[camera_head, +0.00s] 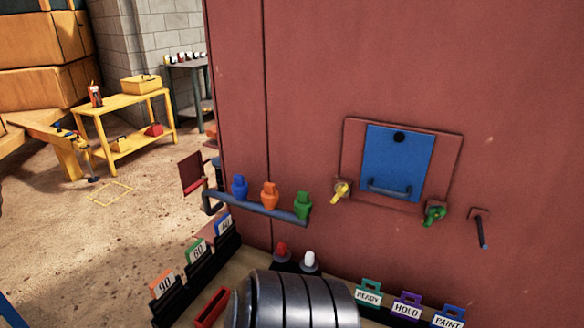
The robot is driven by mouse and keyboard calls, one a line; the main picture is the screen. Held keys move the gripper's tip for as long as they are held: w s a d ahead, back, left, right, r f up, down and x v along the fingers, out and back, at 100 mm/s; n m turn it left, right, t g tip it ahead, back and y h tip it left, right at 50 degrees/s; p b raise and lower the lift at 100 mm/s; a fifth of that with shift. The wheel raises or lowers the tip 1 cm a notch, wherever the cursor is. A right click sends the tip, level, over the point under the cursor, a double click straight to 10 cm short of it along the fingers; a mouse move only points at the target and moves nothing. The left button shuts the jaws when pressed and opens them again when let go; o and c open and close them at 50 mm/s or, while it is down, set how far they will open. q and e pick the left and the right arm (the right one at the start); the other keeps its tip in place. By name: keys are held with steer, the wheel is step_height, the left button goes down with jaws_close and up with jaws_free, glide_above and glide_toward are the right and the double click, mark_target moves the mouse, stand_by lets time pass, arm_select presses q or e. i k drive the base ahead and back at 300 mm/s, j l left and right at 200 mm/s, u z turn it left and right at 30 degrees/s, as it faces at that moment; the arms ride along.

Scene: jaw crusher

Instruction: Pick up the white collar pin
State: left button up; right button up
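The white collar pin (309,261) stands upright on a dark base on the bench, low in the middle of the head view. A similar red pin (282,250) stands just left of it. A shiny dark ribbed cylinder in front covers the bench just below the white pin; I cannot tell whether it is mine. Neither of my grippers is in view.
A red metal wall (330,80) rises right behind the pins. A rail (255,207) with blue, orange and green pegs juts out above left. Numbered cards (195,252) stand left, and labelled tags (407,305) right. A yellow table (120,102) is far back.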

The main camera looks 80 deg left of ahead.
mark_target(309, 265)
steer(key=u, duration=2.55)
steer(key=k+j, duration=0.05)
